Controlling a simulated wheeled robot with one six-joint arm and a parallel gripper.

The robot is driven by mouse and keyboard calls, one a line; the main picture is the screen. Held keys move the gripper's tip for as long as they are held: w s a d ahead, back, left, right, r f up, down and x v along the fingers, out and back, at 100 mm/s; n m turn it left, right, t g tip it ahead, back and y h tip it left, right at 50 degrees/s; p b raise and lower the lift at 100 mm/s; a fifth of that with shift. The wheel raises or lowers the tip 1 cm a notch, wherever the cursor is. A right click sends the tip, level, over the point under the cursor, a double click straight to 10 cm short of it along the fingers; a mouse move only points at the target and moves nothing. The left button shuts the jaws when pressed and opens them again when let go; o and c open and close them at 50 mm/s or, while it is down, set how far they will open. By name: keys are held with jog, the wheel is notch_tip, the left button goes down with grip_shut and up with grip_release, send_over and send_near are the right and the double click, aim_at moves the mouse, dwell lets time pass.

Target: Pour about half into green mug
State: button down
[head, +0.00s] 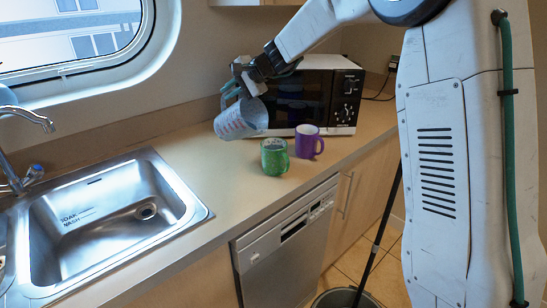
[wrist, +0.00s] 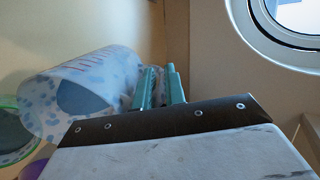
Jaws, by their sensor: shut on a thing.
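A clear measuring jug (head: 240,118) with red markings is held tilted well over on its side above the counter. A bluish area (wrist: 84,98) shows at its mouth end in the wrist view. My gripper (head: 232,90) is shut on the jug; its teal fingers also show in the wrist view (wrist: 160,88). The green mug (head: 274,158) stands upright on the counter, below and right of the jug. Its green rim is partly cut off at the left edge of the wrist view (wrist: 8,101). I see no clear stream, and the mug's fill level cannot be told.
A purple mug (head: 309,141) stands close right of the green mug. A microwave (head: 305,98) is behind them. A steel sink (head: 105,215) lies at left, with open counter (head: 195,165) between. A dishwasher (head: 290,240) is below the counter's front edge.

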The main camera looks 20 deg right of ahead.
jog(key=shift+w+a+f+g+h, duration=0.45)
jog(key=shift+w+f+g+h, duration=0.1)
jog(key=shift+f, duration=0.15)
jog(key=shift+w+a+f+g+h, duration=0.45)
jog(key=shift+w+f+g, duration=0.1)
jog(key=shift+f, duration=0.1)
jog(key=w+a+f+g, duration=0.1)
jog(key=w+a+f+g+h+b, duration=0.1)
jog(key=w+f, duration=0.1)
jog(key=shift+f+h+b, duration=0.15)
jog(key=shift+h+b, duration=0.15)
jog(key=w+a+f+g+h+b, duration=0.2)
jog(key=w+f+g+h+b, duration=0.1)
jog(key=f+g, duration=0.1)
jog(key=shift+w+a+f+m, duration=0.25)
jog(key=shift+w+m, duration=0.05)
jog(key=shift+h, duration=0.3)
